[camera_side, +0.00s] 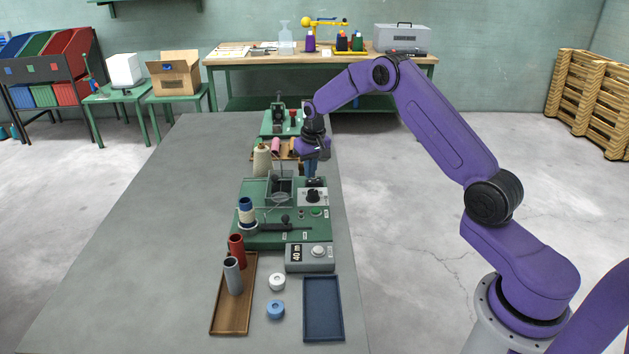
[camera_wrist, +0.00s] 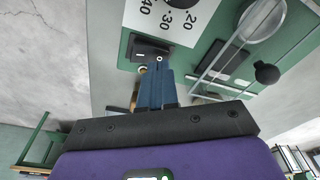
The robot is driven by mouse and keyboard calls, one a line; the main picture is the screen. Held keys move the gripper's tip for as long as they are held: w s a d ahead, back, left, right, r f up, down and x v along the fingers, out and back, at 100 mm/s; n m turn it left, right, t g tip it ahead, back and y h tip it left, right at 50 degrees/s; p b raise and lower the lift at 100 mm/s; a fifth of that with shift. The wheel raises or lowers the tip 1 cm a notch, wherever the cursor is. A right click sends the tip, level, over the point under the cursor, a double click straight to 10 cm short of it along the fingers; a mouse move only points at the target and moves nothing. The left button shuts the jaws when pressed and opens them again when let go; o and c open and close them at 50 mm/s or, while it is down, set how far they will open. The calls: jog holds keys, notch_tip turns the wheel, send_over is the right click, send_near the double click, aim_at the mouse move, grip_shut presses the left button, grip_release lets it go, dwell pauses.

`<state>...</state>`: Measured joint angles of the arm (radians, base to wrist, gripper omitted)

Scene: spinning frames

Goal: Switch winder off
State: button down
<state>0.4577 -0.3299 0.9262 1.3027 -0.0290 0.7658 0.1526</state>
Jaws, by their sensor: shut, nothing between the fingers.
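The winder (camera_side: 265,236) is a green machine on the grey table, with metal guides and a spool of cream and blue thread (camera_side: 246,212) at its left. A black switch (camera_wrist: 146,48) sits on its green panel beside a white dial plate with numbers, also seen in the side view (camera_side: 325,197). My gripper (camera_side: 311,176) points down at the back right of the winder, over the switch. In the wrist view its blue fingers (camera_wrist: 159,64) are together and empty, their tips at the switch's edge. I cannot tell whether they touch it or which way the switch is set.
A grey counter box (camera_side: 310,258) stands in front of the winder. A brown tray (camera_side: 232,310) with tubes, two small round pieces and a blue tray (camera_side: 323,308) lie nearer. A thread cone (camera_side: 262,160) and another green device (camera_side: 281,123) stand behind. The table's left side is clear.

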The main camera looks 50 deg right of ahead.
aim_at(309, 182)
jog(key=shift+r, duration=2.9)
jog(key=s+a+r+n, duration=0.4)
jog(key=s+a, duration=0.5)
jog(key=a, duration=0.1)
jog(key=s+a+r+n, duration=0.3)
jog(key=s+a+r, duration=0.1)
jog(key=s+a, duration=0.5)
jog(key=s+n+g, duration=0.1)
jog(key=s+n, duration=0.7)
jog(key=s, duration=2)
jog(key=shift+d+n+g+y, duration=0.3)
jog(key=shift+d+y, duration=0.1)
jog(key=shift+d, duration=0.05)
